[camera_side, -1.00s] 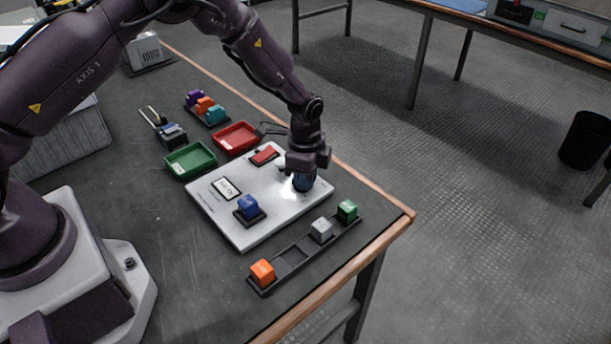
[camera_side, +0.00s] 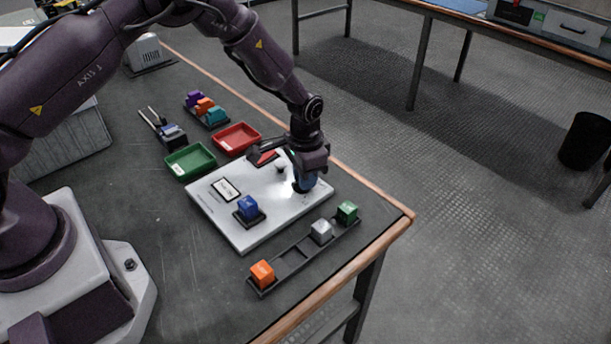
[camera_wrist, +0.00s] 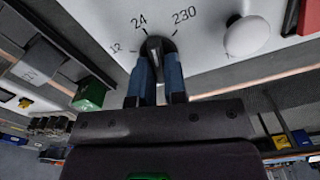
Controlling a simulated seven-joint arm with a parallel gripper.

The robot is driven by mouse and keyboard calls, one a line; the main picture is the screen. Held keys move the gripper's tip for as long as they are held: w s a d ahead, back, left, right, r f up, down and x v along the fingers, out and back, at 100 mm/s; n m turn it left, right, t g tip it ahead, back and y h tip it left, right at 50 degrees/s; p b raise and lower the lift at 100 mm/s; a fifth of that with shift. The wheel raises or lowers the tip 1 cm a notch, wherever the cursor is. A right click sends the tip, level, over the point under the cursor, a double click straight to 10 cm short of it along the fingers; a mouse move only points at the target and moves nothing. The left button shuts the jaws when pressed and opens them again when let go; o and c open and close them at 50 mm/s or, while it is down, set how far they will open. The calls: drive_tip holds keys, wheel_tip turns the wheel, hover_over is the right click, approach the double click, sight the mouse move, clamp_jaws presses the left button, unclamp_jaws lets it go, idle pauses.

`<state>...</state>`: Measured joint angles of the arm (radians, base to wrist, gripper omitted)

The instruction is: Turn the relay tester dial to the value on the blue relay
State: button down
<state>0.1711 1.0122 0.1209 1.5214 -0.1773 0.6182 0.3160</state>
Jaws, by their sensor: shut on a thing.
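The relay tester is a pale panel (camera_side: 255,228) on the bench. The blue relay (camera_side: 248,206) sits in a dark socket on it; its printed value is too small to read. My gripper (camera_side: 303,187) points down at the panel's right part. In the wrist view its two blue fingers (camera_wrist: 158,80) are shut on the dark dial (camera_wrist: 158,45), which they partly hide. Marks 12, 24 and 230 show around the dial; its pointer seems near 24. A white knob (camera_wrist: 248,35) is beside it. The small display (camera_side: 226,189) is too small to read.
A dark rack (camera_side: 291,264) in front holds orange, grey and green relays with an empty slot. A green tray (camera_side: 190,162) and a red tray (camera_side: 237,138) stand behind the panel. A red switch (camera_side: 262,158) is on the panel's far edge.

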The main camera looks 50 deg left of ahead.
drive_tip(key=shift+a+n, duration=0.1)
drive_tip(key=shift+n, duration=1.5)
drive_tip(key=c, duration=1.2)
unclamp_jaws()
drive_tip(key=shift+o, duration=0.2)
wheel_tip(320, 180, up, 13)
